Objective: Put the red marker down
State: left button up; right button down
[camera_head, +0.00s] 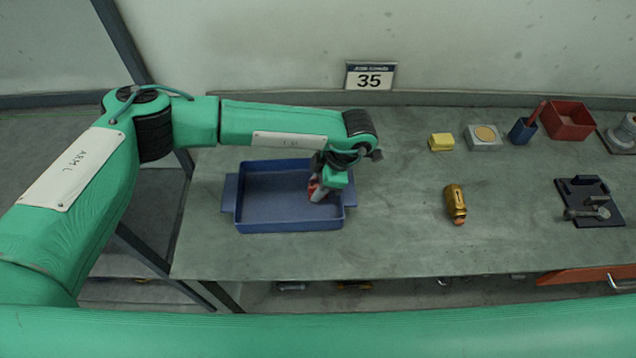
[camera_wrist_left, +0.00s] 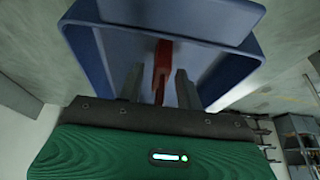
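My left gripper (camera_head: 318,190) points down into the right part of a blue tray (camera_head: 240,205) on the bench. In the left wrist view the red marker (camera_wrist_left: 162,68) stands between the two grey fingers (camera_wrist_left: 157,88), with a gap showing on each side, so the gripper looks open around it. Its lower end is near or on the tray (camera_wrist_left: 225,75) floor; contact cannot be made out. In the head view only a little red (camera_head: 314,188) shows beside the fingers. My right gripper is not in view.
A brass-coloured object (camera_head: 455,203) lies right of the tray. Behind it are a yellow block (camera_head: 441,142), a grey block with a round disc (camera_head: 484,137), a blue cup (camera_head: 522,131) holding a red stick, and a red bin (camera_head: 570,120). A dark fixture (camera_head: 590,203) sits far right.

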pick_arm(q)
jog(key=b+v, duration=0.4)
jog(key=v, duration=0.8)
jog(key=shift+s, duration=0.1)
